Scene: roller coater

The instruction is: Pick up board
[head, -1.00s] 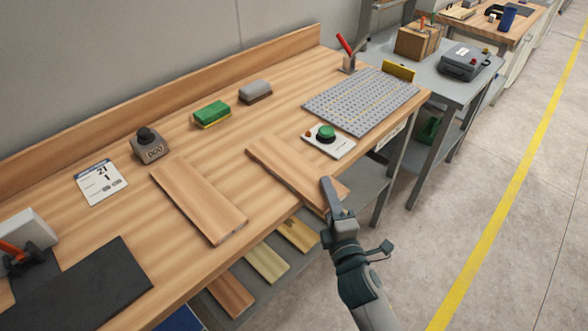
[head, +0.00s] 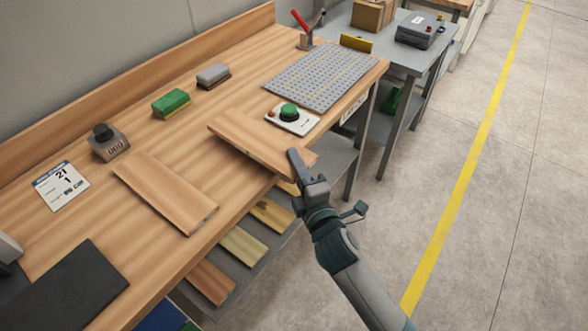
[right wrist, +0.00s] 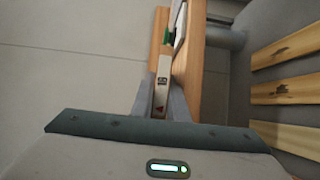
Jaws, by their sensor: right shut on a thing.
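One wooden board (head: 250,136) is at the front right of the workbench, its near end out over the front edge. My right gripper (head: 300,166) is shut on that near end. In the right wrist view the board's narrow edge (right wrist: 162,80) shows between the two fingers. The board seems slightly raised off the bench, but the gap is hard to see. A second board (head: 167,192) lies flat on the bench to the left, apart from the gripper. My left gripper is out of view.
A white plate with a green button (head: 290,114) sits just behind the held board, near a grey pegboard mat (head: 322,75). A counter (head: 107,143), a calendar card (head: 62,186) and a dark mat (head: 66,291) lie left. Several boards (head: 243,245) rest on the shelf below.

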